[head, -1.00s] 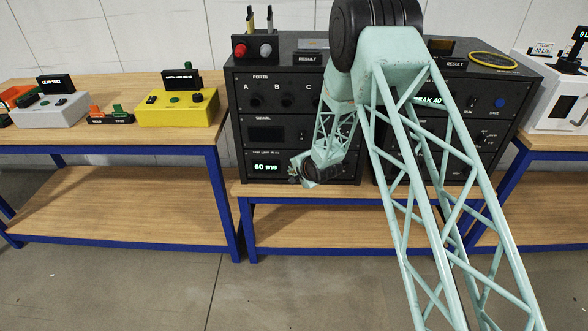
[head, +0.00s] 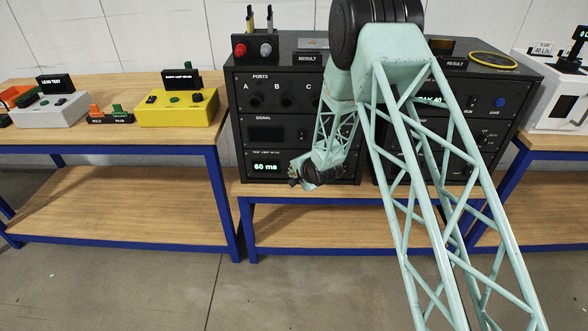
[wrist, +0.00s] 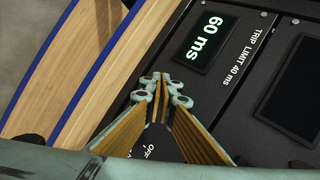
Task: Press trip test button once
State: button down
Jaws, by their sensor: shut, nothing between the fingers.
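The trip tester panel is the bottom black unit in the left rack. Its display (head: 266,167) reads "60 ms", and it also shows in the wrist view (wrist: 205,40) beside the label "TRIP LIMIT 40 ms" (wrist: 245,57). My gripper (head: 296,178) is at the lower front of this panel, right of the display in the head view. In the wrist view my gripper (wrist: 163,82) is shut and empty, its fingertips together over the panel's edge area. I cannot make out the trip test button. My gripper and arm hide part of the panel, near a partly covered "OFF" label (wrist: 148,151).
Above the tester are a SIGNAL panel (head: 266,134) and a PORTS panel (head: 264,88). A wooden bench (head: 290,190) with blue framing lies below. A yellow box (head: 178,112) stands on the left bench. The floor in front is clear.

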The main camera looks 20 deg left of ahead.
jog(key=s, duration=0.1)
jog(key=s+d, duration=0.1)
jog(key=s, duration=0.1)
jog(key=s+b, duration=0.1)
jog(key=s, duration=0.1)
jog(key=shift+s+d, duration=0.2)
jog(key=shift+d, duration=0.2)
dwell(0.9)
